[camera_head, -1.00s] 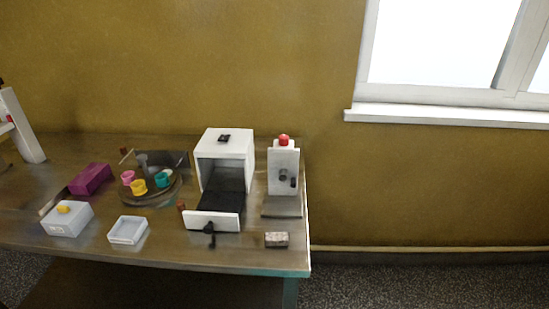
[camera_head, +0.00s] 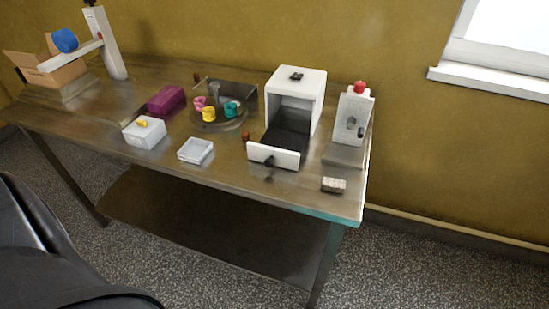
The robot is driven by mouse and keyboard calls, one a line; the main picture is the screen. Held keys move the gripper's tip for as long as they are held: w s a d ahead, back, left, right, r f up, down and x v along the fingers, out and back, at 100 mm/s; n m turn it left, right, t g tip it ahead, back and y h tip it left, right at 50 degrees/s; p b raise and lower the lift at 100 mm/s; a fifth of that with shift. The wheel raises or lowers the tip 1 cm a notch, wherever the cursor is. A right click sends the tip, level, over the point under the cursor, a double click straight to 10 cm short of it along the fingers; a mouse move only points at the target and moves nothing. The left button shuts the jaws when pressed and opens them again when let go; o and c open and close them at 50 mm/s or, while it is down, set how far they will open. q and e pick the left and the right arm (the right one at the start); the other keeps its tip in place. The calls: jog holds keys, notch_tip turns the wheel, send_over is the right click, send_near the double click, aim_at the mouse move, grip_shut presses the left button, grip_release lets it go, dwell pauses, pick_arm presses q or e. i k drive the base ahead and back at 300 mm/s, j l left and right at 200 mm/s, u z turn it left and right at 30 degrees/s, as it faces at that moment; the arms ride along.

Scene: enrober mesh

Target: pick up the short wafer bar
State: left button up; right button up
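I cannot tell for sure which thing is the short wafer bar. A small brown piece (camera_head: 246,136) stands on the table just left of the white machine's open drawer. Another small brown piece (camera_head: 197,78) is at the back, left of the turntable. Both are too small to make out their shape well. Neither of my grippers is in view.
The table (camera_head: 230,182) holds a white machine (camera_head: 300,85) with its drawer out, a red-topped device (camera_head: 355,110), a speckled block (camera_head: 333,185), a turntable (camera_head: 220,122) with coloured cups, a purple block (camera_head: 166,100), a yellow-knobbed box (camera_head: 144,133), a shallow tray (camera_head: 196,151) and a cardboard box (camera_head: 50,75).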

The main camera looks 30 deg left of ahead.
aim_at(331, 184)
jog(key=i+l, duration=0.6)
jog(key=i, duration=0.25)
jog(key=i+l+u, duration=0.1)
jog(key=u, duration=0.3)
jog(key=i+l+u, duration=0.15)
jog(key=u, duration=0.25)
jog(key=l+u, duration=0.2)
jog(key=u, duration=0.2)
jog(key=i, duration=0.05)
